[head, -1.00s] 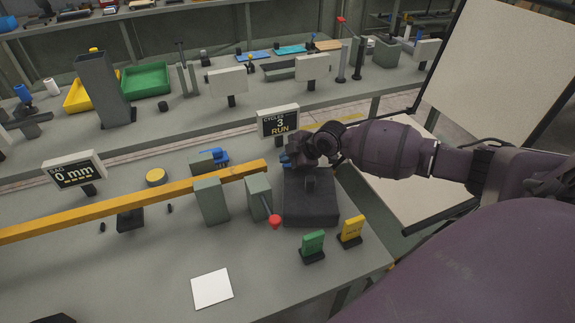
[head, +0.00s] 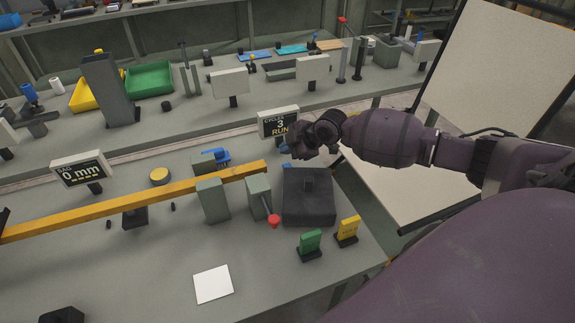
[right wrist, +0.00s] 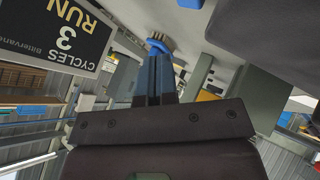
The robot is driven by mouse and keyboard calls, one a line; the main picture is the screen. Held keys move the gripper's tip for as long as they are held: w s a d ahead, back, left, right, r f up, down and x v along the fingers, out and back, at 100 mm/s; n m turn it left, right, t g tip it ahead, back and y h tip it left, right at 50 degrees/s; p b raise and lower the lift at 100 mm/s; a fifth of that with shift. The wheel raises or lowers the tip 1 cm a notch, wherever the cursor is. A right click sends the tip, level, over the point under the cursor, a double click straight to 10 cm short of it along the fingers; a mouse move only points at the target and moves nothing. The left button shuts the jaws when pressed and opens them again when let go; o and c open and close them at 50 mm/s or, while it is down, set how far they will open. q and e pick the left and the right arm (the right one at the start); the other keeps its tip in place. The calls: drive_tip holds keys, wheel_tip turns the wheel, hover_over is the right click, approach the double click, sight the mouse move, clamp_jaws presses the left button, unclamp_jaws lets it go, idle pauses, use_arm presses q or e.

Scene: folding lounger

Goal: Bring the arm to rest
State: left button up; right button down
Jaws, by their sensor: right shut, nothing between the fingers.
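My right arm comes in from the right in the head view, dark purple. Its gripper (head: 287,150) is over the bench, just behind a dark block (head: 308,205) and in front of the "CYCLES 3 RUN" sign (head: 278,123). In the right wrist view the blue fingers (right wrist: 158,45) are together with nothing between them. The sign also shows there, turned over, at the upper left (right wrist: 62,35). My left gripper is not in view.
A long yellow bar (head: 120,208) runs across the bench past grey upright blocks (head: 212,201). A pale panel (head: 510,70) stands behind my arm.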

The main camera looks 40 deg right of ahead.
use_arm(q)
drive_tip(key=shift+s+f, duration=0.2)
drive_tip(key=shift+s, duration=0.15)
